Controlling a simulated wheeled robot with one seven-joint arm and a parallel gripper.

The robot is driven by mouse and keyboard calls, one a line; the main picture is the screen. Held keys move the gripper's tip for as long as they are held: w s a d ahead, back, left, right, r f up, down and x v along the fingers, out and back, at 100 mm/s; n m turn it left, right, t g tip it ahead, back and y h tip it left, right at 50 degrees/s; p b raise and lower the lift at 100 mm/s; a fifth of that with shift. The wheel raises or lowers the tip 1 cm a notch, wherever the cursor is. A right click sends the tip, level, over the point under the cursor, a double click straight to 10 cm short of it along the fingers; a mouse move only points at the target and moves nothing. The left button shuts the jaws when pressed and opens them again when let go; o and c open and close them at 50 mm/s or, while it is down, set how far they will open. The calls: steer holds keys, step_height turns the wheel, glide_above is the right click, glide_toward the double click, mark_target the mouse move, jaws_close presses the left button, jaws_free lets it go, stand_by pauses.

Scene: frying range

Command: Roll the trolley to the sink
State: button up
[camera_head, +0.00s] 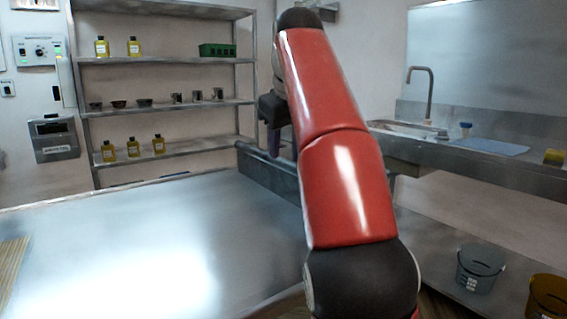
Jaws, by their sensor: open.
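The sink (405,128) is set in the steel counter at the right, with a curved tap (429,92) behind it, and my arm hides part of that counter. My gripper (274,142) is partly hidden behind my red arm, its dark jaws open and pointing down. It is above or beside a grey metal rail (268,172) at the far right edge of the broad steel surface; I cannot tell if they touch. I cannot tell whether this rail belongs to the trolley. No other part is clearly a trolley.
Steel shelves (165,60) with yellow bottles, cups and a green crate (217,50) stand at the back. A blue mat (490,146) lies on the counter. A grey bucket (480,268) and a yellow bucket (547,298) stand at lower right.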

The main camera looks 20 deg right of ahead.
mark_target(285, 159)
steer(key=x, duration=0.6)
steer(key=shift+f, duration=0.3)
steer(key=shift+c, duration=0.4)
jaws_close()
